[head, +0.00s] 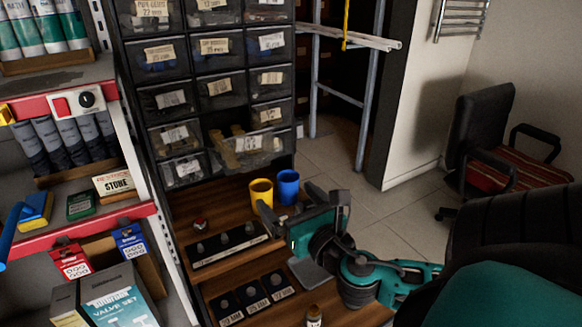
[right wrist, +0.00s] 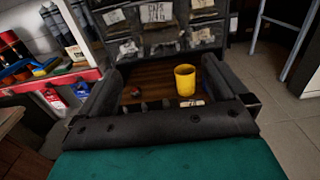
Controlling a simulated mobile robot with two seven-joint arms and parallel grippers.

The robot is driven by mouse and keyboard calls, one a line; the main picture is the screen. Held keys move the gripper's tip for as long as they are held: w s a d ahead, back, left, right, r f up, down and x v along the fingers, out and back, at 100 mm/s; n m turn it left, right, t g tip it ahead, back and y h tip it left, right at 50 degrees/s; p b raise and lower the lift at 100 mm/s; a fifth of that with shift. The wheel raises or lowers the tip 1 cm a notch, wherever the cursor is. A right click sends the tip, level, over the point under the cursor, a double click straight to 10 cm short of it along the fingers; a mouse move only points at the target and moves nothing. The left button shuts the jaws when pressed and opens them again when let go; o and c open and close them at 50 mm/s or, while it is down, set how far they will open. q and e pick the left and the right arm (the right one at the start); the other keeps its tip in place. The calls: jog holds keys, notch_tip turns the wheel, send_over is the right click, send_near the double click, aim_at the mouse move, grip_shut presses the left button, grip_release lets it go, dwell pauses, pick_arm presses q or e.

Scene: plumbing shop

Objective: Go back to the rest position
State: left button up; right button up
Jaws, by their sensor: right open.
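My right gripper (head: 290,207) is open, with its arm coming in from the lower right of the head view. It hovers over the right part of the wooden bench, near a yellow cup (head: 261,191) and a blue cup (head: 288,186). In the right wrist view, the two dark fingers of the right gripper (right wrist: 162,68) stand wide apart. Nothing is held between them; the yellow cup (right wrist: 185,80) shows beyond the gap. The right finger covers most of the blue cup there. My left gripper is not in view.
The wooden bench (head: 185,213) carries labelled black trays (head: 228,245) and a small red-and-grey item (head: 200,224). A drawer cabinet (head: 205,50) rises behind it. A stocked red-edged shelf (head: 95,222) stands left. Open tiled floor (head: 350,190) and a chair (head: 500,150) lie right.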

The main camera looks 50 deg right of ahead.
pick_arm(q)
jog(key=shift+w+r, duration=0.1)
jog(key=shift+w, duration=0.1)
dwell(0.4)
